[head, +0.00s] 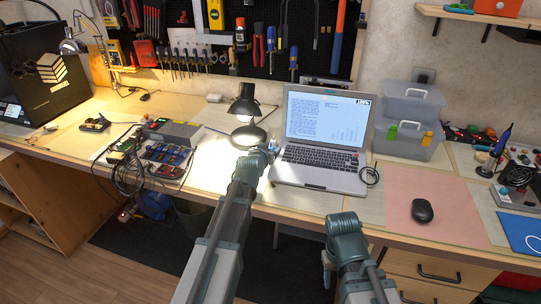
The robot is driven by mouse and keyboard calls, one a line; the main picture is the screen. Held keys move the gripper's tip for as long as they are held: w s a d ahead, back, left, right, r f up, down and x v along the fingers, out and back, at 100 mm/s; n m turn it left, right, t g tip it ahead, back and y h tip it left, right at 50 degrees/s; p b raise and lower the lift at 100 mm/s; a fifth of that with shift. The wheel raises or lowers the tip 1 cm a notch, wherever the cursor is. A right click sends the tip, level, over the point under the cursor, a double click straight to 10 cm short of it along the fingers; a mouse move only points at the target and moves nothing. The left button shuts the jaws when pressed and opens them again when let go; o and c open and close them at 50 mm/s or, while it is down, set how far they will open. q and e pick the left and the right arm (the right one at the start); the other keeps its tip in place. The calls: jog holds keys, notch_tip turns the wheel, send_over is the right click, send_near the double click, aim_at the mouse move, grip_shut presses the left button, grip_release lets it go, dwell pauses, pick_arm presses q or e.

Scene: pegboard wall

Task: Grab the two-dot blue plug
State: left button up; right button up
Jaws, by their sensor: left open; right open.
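Several small blue pieces (168,155) sit in a dark board or tray on the bench, left of centre. They are too small for me to count dots, so I cannot tell which is the two-dot blue plug. My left gripper (265,151) is at the far end of the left arm, between the lamp base and the laptop, to the right of the blue pieces. My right gripper (343,226) is low at the bench's front edge, below the laptop. Their fingers are hard to make out. Nothing shows held in either gripper.
A black lamp (247,104) stands behind my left gripper. The laptop (320,160) is open to its right. Black cables (125,170) lie left of the blue pieces. A grey box (175,132) is behind them. A mouse (422,210) rests on a pink mat (400,190).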

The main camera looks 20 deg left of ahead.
pick_arm(q)
jog(key=shift+w, duration=0.1)
jog(key=shift+c, duration=0.4)
grip_shut()
jog(key=shift+r+p, duration=0.2)
jog(key=shift+p, duration=0.1)
